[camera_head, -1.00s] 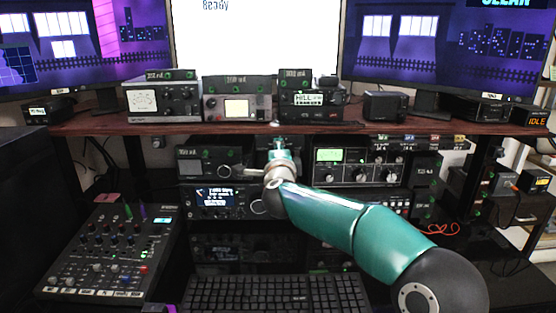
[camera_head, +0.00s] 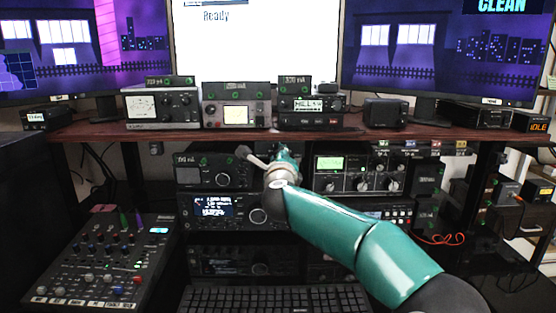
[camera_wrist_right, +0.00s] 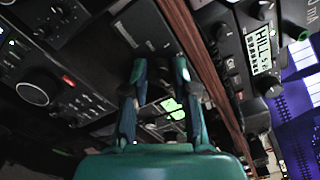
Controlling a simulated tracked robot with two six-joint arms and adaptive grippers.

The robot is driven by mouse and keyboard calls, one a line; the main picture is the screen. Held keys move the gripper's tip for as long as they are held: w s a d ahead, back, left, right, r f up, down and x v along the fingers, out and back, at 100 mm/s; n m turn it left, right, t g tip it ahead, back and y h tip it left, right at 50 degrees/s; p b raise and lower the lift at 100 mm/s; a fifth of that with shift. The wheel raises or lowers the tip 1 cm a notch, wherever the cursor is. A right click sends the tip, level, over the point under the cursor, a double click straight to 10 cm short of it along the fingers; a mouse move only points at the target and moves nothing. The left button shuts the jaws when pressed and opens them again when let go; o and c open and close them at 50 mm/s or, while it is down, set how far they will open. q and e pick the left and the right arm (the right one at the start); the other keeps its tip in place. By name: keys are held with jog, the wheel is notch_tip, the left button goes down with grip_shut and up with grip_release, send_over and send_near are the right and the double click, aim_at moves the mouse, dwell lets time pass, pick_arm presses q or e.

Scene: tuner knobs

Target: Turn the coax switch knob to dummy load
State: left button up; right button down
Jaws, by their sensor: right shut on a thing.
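My right arm reaches in from the lower right in the head view, and its teal gripper (camera_head: 284,152) is just below the shelf, between the left radio and the tuner. Its wrist hides most of the box behind it. In the right wrist view the two fingers (camera_wrist_right: 161,68) are close together at the face of a dark box with small labels (camera_wrist_right: 140,28), which looks like the coax switch. They are shut on its knob, which is dark and mostly hidden between them. The knob's pointer and the label wording cannot be read. My left gripper is not in view.
The wooden shelf edge (camera_head: 180,131) runs just above the gripper. A radio (camera_head: 213,173) is left of it and the tuner with a green display (camera_head: 355,170) is right. A mixer (camera_head: 105,255) and keyboard (camera_head: 275,299) are below.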

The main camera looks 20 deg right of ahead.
jog(key=shift+f, duration=0.45)
jog(key=c, duration=1)
grip_release()
jog(key=shift+o, duration=0.4)
jog(key=shift+r, duration=0.2)
jog(key=shift+r, duration=0.1)
jog(key=v, duration=1.2)
